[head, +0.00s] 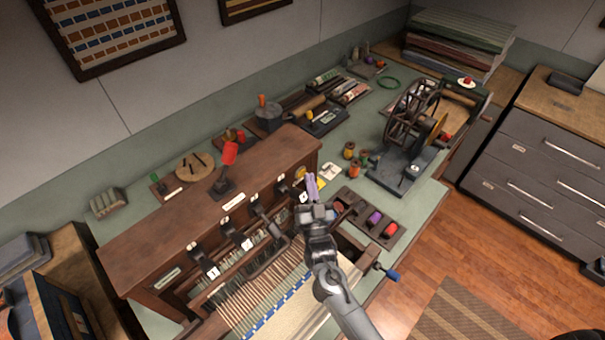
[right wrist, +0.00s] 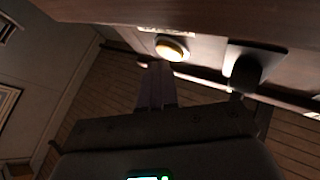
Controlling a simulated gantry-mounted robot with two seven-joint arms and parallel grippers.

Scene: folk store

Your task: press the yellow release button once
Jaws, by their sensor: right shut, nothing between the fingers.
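The yellow release button (right wrist: 171,48) is round, with a pale ring, on the face of the loom's wooden housing in the right wrist view. In the head view a small yellow spot (head: 299,172), seemingly this button, shows at the housing's right end, partly behind my fingers. My right gripper (head: 311,183) is shut and empty, fingers directed at the housing. In the right wrist view its fingertips (right wrist: 157,68) appear just below and left of the button. A small gap shows in the picture; I cannot tell the depth between them. My left gripper is out of view.
A dark lever (right wrist: 245,72) stands right of the button in the right wrist view. A spool tray (head: 368,222) and a spinning wheel (head: 412,110) stand to the right.

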